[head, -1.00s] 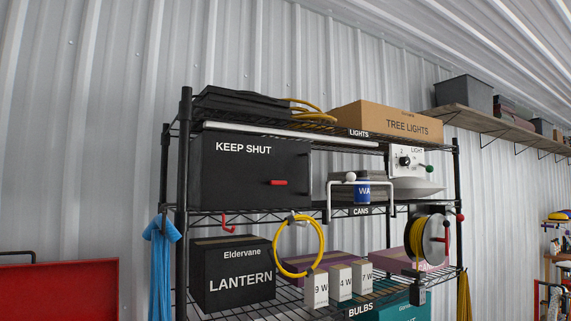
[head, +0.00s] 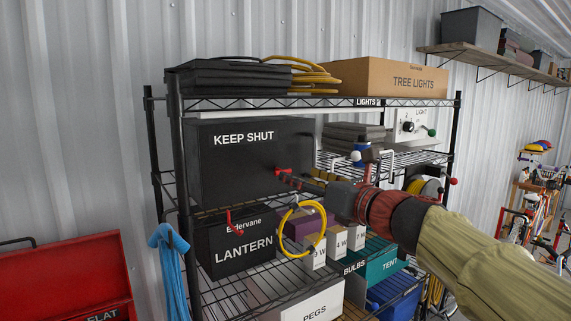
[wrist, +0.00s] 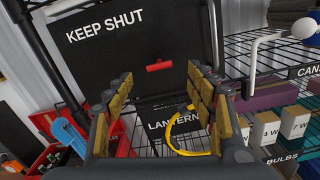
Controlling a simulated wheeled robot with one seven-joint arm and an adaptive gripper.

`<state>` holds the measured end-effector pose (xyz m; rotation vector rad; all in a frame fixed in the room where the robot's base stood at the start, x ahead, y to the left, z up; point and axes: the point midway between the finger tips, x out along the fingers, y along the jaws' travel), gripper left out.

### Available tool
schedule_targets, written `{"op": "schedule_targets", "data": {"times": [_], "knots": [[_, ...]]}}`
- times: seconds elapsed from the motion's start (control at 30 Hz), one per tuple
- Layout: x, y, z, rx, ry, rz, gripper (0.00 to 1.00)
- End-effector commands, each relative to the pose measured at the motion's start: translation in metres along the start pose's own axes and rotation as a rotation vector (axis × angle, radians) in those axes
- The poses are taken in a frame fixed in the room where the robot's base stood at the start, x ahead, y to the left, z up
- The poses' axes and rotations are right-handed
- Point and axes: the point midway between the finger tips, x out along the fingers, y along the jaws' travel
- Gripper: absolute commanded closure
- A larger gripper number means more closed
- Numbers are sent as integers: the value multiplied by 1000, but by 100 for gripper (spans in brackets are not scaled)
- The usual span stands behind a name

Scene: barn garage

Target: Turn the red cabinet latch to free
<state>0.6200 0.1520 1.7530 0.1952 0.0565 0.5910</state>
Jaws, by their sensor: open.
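The black cabinet (head: 225,170) marked KEEP SHUT stands on the upper part of the wire rack. Its red latch (head: 282,170) is on the right of the front face; in the wrist view the latch (wrist: 159,66) is a short bar lying horizontal. My gripper (head: 298,181) reaches in from the right, close to the latch in the head view. In the wrist view my gripper (wrist: 160,78) is open and empty, with padded fingers to the left and right. The latch shows beyond the fingertips, between their lines, with no visible contact.
A red hook (head: 232,224) hangs below the cabinet, above the LANTERN box (head: 240,255). A yellow ring (head: 302,230) hangs under my arm. A white bar with a ball end (wrist: 262,55) juts out to the right. Blue cloth (head: 170,265) hangs at the left post.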

Motion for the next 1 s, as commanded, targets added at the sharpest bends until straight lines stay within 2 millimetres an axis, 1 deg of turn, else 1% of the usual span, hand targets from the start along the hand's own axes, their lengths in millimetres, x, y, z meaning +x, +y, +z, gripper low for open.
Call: {"op": "schedule_targets", "data": {"times": [0.3, 0.43, 0.6, 0.83, 0.87, 1.0], "knots": [[48, 0, -3, 0, 4, 2, 44], [63, 0, -2, -1, 4, 2, 44], [71, 0, -2, -3, 2, 1, 44], [72, 0, -2, -4, 2, 1, 44], [72, 0, -2, -4, 2, 1, 45], [72, 0, -2, -4, 2, 1, 53]]}}
